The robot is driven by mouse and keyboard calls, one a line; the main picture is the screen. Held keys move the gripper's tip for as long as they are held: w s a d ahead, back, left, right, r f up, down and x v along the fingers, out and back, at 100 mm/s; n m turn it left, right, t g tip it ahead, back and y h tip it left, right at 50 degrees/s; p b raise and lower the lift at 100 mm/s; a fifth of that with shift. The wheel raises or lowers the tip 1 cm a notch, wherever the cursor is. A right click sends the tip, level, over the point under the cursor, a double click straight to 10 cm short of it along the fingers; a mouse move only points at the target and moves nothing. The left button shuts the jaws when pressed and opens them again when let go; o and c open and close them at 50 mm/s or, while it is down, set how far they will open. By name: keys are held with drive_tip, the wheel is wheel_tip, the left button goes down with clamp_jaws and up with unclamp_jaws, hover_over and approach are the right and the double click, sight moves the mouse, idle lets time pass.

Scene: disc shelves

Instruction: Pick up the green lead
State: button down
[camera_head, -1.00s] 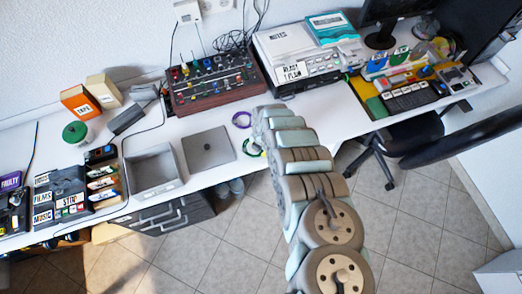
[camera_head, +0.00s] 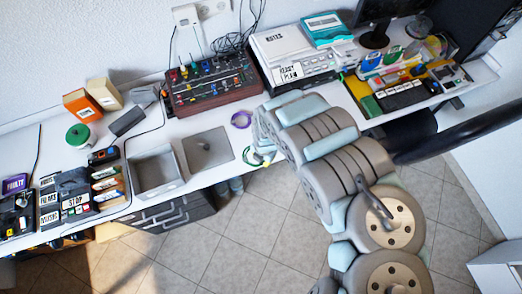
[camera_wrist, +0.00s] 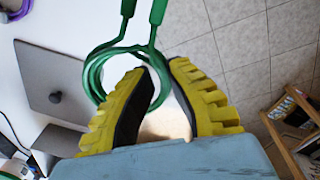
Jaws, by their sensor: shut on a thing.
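The green lead (camera_wrist: 92,72) is a coiled loop with two thick plug ends pointing to the top of the wrist view. My gripper (camera_wrist: 160,66) has two ridged yellow fingers, shut on the loop's near right side. Part of the loop is hidden behind the left finger. In the head view the green lead (camera_head: 249,160) shows at the front edge of the white desk, partly covered by my arm.
A purple lead (camera_head: 241,119) lies on the desk behind the green one. A grey lid (camera_head: 208,150) with a knob and an open grey box (camera_head: 156,172) are to the left. The tiled floor (camera_wrist: 245,40) is open to the right.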

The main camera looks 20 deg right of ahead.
drive_tip(key=s+a+r+p, duration=0.1)
drive_tip(key=s+r+p, duration=0.1)
drive_tip(key=s+p, duration=0.3)
drive_tip(key=shift+s+a+r+p, duration=0.3)
drive_tip(key=shift+s+r+p, duration=0.1)
drive_tip(key=shift+p, duration=0.25)
